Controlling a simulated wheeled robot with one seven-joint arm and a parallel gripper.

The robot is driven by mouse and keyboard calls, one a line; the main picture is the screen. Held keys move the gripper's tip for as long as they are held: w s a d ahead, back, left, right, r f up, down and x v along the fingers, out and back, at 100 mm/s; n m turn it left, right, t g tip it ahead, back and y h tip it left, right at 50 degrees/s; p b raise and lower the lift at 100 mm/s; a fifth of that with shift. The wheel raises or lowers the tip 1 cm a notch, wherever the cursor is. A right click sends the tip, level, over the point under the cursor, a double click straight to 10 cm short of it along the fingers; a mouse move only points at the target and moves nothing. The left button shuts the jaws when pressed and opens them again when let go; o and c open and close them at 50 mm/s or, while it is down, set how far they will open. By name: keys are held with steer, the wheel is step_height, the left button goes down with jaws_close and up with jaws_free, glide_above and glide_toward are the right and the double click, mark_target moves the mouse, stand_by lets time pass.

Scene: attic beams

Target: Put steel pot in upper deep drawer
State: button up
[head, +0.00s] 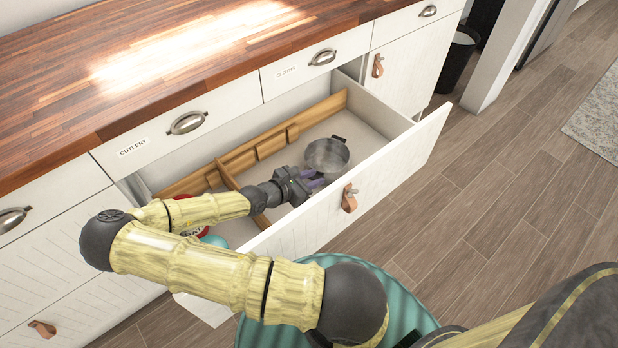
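The steel pot (327,157) is grey with a dark handle and sits inside the open deep drawer (384,172), towards its right end. The drawer is pulled well out below the cutlery and cloths drawers. My gripper (316,181) reaches into the drawer from the left, its purple fingers right at the near left side of the pot. I cannot tell whether the fingers touch the pot or are closed on its wall. The pot's underside is hidden.
Wooden dividers (258,150) run along and across the drawer. A red item (196,231) and a teal item (214,241) lie in its left part, partly behind my arm. The wooden countertop (200,60) is bare.

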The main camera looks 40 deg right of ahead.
steer(key=shift+a+r, duration=0.15)
steer(key=shift+a, duration=0.35)
stand_by(1.2)
